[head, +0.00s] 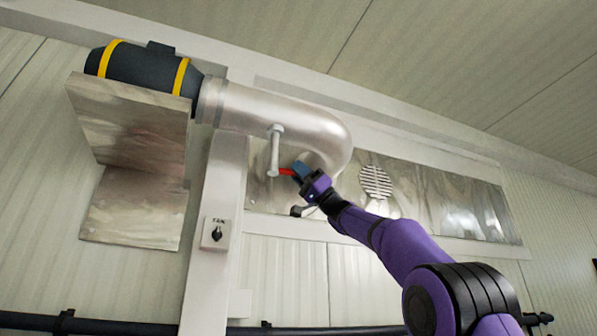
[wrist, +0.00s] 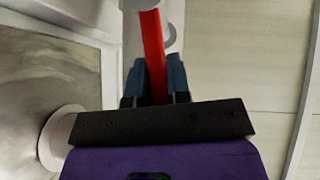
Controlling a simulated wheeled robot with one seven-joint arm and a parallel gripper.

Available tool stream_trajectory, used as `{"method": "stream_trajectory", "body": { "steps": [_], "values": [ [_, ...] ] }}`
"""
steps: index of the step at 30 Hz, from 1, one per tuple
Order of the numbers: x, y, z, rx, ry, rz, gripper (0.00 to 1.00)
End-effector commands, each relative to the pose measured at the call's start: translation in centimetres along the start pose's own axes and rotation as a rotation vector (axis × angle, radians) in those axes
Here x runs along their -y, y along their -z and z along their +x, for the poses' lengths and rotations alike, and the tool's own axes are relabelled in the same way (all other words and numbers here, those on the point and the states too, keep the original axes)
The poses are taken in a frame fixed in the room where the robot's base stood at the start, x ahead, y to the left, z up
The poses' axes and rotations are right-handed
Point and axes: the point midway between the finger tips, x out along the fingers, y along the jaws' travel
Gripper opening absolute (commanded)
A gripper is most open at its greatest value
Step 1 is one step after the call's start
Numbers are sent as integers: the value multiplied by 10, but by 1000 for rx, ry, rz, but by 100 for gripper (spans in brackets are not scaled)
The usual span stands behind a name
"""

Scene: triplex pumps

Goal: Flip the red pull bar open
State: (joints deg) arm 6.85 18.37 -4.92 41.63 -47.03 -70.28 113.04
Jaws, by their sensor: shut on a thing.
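The red pull bar (head: 287,172) sticks out to the right from the lower end of a grey handle rod under the bent silver duct. In the wrist view the red bar (wrist: 153,58) runs from a pale round part at the top down between my blue fingers. My gripper (head: 298,170) is shut on the red bar, and its fingers (wrist: 155,80) sit on both sides of it. The bar's near end is hidden between the fingers.
The silver duct (head: 270,112) curves just above my gripper. A grey handle rod (head: 274,150) hangs beside it. A vented metal panel (head: 440,205) is behind the arm. A switch box marked FAN (head: 215,233) is on the post at left.

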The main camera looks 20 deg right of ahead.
Motion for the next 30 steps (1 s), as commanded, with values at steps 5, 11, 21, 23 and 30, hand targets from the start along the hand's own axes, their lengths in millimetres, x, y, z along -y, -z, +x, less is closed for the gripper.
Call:
{"method": "stream_trajectory", "body": {
  "steps": [5,11,21,23,30],
  "values": [
    [1,2,1,-6,0,3,0],
    [1,2,1,-6,-1,4,33],
    [0,1,0,-3,0,3,43],
    [0,1,-3,-3,-1,3,43],
    [0,1,-30,-4,-3,3,43]
  ]
}}
